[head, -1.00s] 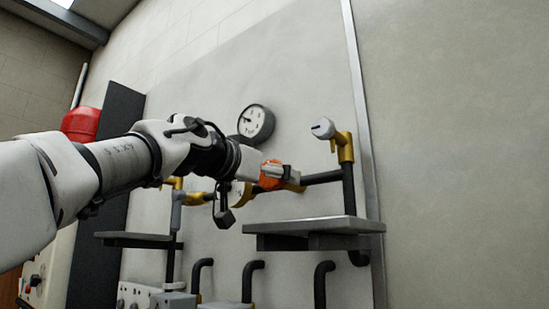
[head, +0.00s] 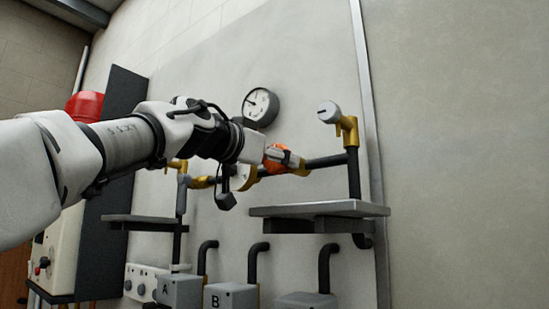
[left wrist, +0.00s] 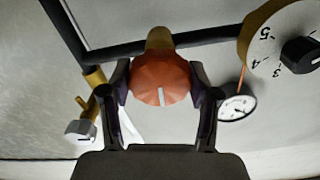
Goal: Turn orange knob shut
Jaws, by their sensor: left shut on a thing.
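The orange knob (left wrist: 160,80) sits on a brass fitting in the dark pipe in the left wrist view, with a pale mark on its face. My left gripper (left wrist: 162,85) has one finger on each side of it and is shut on it. In the head view the orange knob (head: 277,158) shows partly, behind the fingers of my left gripper (head: 284,158). My right gripper is in neither view.
A round gauge (head: 260,107) hangs on the wall above the knob. A grey-capped brass valve (head: 330,112) stands to its right. A grey shelf (head: 318,209) juts out below. Grey boxes (head: 232,298) with bent pipes stand lower down. A numbered dial (left wrist: 285,45) is close by.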

